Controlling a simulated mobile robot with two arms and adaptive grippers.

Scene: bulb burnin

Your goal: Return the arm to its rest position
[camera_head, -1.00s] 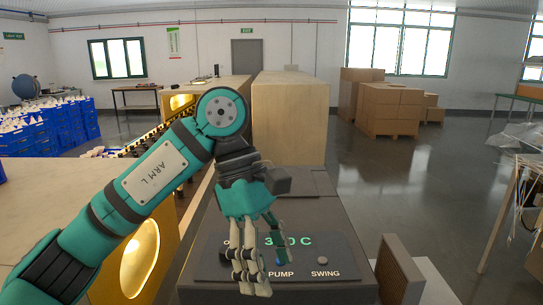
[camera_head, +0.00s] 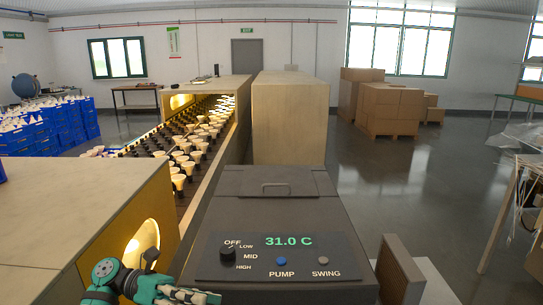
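My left arm shows at the bottom left, low in front of the yellow-lit opening. Its gripper (camera_head: 190,296) is at the bottom edge, left of the dark control box (camera_head: 330,208) and apart from its buttons as far as I can see. The gripper is partly cut off by the frame, and I cannot tell whether its fingers are open or shut. The box's display (camera_head: 289,241) reads 31.0 C. On its panel are a black knob (camera_head: 228,253), a blue PUMP button (camera_head: 281,261) and a grey SWING button (camera_head: 323,261). My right gripper is not in view.
A conveyor with several rows of bulbs (camera_head: 180,170) runs between two beige housings, the near one (camera_head: 70,205) at the left. A louvred brown panel (camera_head: 400,268) stands right of the box. Stacked cartons (camera_head: 392,110) are farther back, with clear floor (camera_head: 420,180) before them.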

